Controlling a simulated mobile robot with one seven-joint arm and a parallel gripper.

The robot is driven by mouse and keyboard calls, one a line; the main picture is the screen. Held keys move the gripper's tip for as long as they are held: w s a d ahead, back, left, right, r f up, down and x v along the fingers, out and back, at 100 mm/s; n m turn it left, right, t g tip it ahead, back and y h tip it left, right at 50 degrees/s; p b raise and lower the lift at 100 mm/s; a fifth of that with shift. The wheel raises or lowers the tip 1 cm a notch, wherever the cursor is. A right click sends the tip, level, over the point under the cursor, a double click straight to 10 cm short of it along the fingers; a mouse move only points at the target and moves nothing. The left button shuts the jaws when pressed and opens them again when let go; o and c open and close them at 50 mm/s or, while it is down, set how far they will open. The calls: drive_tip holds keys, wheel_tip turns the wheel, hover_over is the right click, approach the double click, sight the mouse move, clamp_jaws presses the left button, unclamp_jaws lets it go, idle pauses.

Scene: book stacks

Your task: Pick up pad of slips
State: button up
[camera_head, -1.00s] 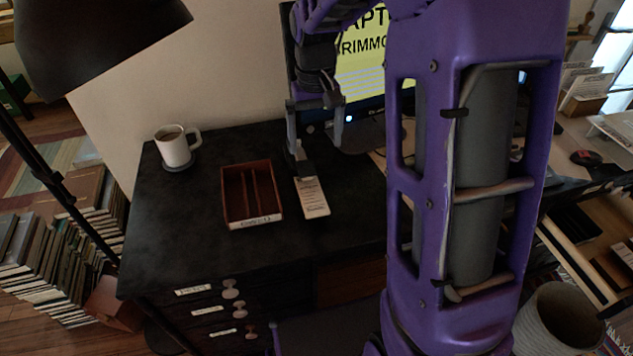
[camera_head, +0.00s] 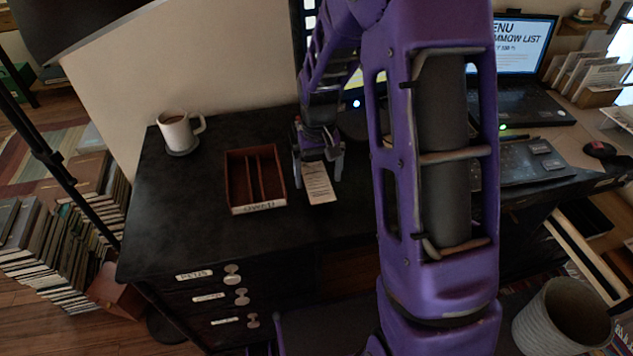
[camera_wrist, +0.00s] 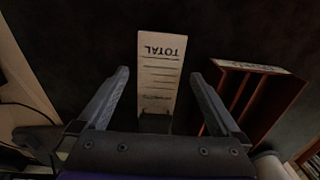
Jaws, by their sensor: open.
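The pad of slips (camera_head: 319,184) is a narrow pale pad lying flat on the dark desk, just right of the wooden tray. In the wrist view the pad (camera_wrist: 159,72) shows the printed word "TOTAL" and ruled lines, with a dark band across its near end. My gripper (camera_head: 318,178) is open above the far part of the pad. In the wrist view my gripper's fingers (camera_wrist: 160,72) stand apart, one on each side of the pad, and nothing is held. The height of the fingertips above the desk is hard to tell.
The reddish wooden tray (camera_head: 232,203) with dividers and a label stands close to the pad. A white mug (camera_head: 175,132) sits on a coaster at the desk's back left. The desk front (camera_head: 180,230) is clear. A laptop (camera_head: 525,105) stands at right.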

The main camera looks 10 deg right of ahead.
drive_tip(key=shift+f, duration=0.65)
drive_tip(key=c, duration=1.4)
drive_tip(key=shift+w+r, duration=0.1)
drive_tip(key=shift+r, duration=0.65)
drive_tip(key=shift+s, duration=0.35)
drive_tip(key=s+p, duration=0.1)
drive_tip(key=s, duration=1.6)
drive_tip(key=shift+s, duration=0.2)
drive_tip(key=shift+r, duration=0.1)
